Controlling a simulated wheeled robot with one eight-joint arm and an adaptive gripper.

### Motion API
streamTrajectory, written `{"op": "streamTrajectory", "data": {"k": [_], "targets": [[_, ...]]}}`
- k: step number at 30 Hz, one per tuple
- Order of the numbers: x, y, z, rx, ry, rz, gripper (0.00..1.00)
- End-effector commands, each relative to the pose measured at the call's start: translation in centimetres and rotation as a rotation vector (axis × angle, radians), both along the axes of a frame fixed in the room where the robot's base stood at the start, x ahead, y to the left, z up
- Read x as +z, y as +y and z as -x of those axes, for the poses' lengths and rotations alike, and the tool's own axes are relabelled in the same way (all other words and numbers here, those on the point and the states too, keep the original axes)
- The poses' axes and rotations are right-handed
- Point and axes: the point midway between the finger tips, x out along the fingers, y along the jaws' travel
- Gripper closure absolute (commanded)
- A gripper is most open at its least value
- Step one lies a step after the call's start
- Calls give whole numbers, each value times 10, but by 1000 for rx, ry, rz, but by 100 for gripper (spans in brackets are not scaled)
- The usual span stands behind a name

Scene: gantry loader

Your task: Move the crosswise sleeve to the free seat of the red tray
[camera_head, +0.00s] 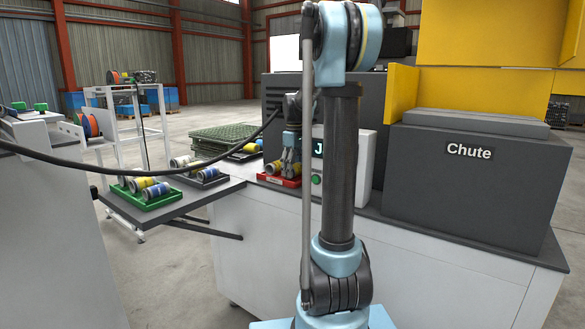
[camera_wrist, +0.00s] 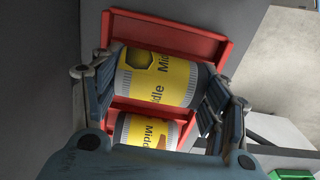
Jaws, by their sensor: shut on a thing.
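The red tray (camera_head: 291,182) sits on the white machine's top, under my gripper (camera_head: 289,158). In the wrist view, my gripper (camera_wrist: 160,80) is shut on a yellow sleeve with grey ends, marked "Middle" (camera_wrist: 160,80). This sleeve lies across between the two fingers, over the upper part of the red tray (camera_wrist: 172,30). I cannot tell whether the held sleeve touches the tray floor.
A green tray (camera_head: 149,204) with yellow and blue sleeves stands on the side shelf. A dark tray (camera_head: 203,185) with sleeves and a green mesh stack (camera_head: 215,137) are behind it. A grey chute box (camera_head: 470,165) stands right. A black cable (camera_head: 130,168) crosses the left.

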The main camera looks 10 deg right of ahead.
Motion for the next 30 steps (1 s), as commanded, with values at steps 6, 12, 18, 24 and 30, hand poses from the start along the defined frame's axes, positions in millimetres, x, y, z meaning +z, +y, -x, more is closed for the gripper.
{"op": "streamTrajectory", "data": {"k": [6,12,18,24,30], "targets": [[-1,0,0,0,0,0,68],[-1,1,0,1,0,0,8],[-1,1,0,1,0,0,8],[0,1,0,2,0,0,8],[14,1,-1,2,0,0,8]]}}
